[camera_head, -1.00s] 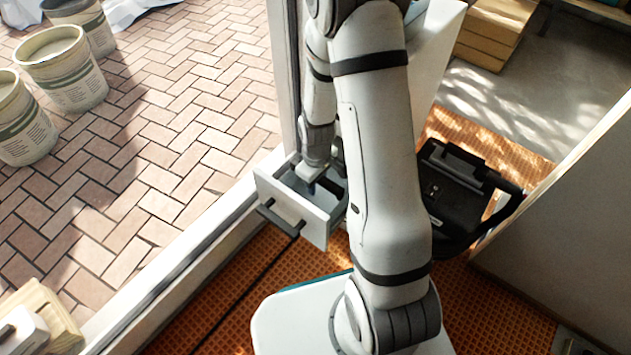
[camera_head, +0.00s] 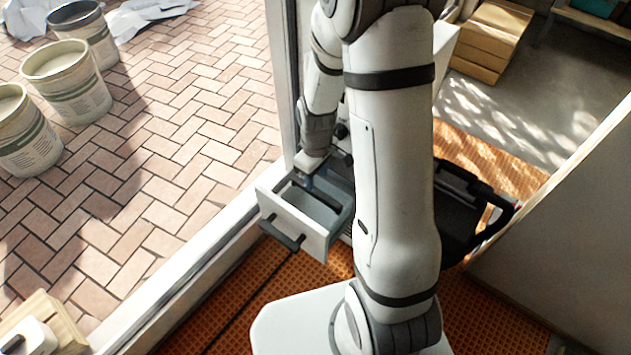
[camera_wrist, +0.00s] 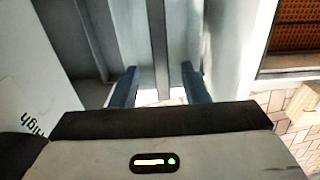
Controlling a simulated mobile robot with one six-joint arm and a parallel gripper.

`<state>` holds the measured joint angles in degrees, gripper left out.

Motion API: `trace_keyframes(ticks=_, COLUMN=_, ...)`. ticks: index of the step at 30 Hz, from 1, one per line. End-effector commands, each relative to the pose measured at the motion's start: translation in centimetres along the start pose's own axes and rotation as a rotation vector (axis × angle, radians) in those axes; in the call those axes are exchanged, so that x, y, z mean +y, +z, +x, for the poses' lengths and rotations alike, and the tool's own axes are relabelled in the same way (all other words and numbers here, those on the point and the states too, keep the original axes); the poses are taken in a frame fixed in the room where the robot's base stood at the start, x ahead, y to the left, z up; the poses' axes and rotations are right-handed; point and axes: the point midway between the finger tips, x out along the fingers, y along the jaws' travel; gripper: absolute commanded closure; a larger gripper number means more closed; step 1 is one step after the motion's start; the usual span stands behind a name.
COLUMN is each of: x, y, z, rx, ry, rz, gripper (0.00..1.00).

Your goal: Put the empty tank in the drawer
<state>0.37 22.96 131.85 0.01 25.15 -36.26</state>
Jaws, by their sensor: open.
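The drawer (camera_head: 291,228) is pulled out, with a white front, a black bar handle and a pale grey inside. It sits left of my upper arm in the head view. My gripper (camera_head: 312,180) is at the back part of the open drawer. In the wrist view, my gripper (camera_wrist: 159,70) has its two dark blue fingers apart, with pale grey walls and a dark upright strip beyond them. A dark shape shows inside the drawer in the head view, but I cannot tell what it is. I cannot make out the empty tank for certain in either view.
A black machine with a handle (camera_head: 482,205) stands right of my arm, partly hidden by it. A pale panel (camera_head: 560,225) closes off the right. Several buckets (camera_head: 68,85) stand on brick paving at the left. Orange matting (camera_head: 225,315) covers the floor.

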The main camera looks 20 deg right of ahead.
Motion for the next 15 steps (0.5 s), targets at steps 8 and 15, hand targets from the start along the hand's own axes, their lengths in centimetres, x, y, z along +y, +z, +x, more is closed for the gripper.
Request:
trace_keyframes(ticks=8, x=-0.2, y=0.3, z=-3.2, rx=0.006, ry=0.004, rz=0.025, gripper=0.58)
trace_keyframes(ticks=15, x=-2.3, y=3.0, z=-10.4, rx=0.043, ry=0.024, rz=0.229, gripper=0.58)
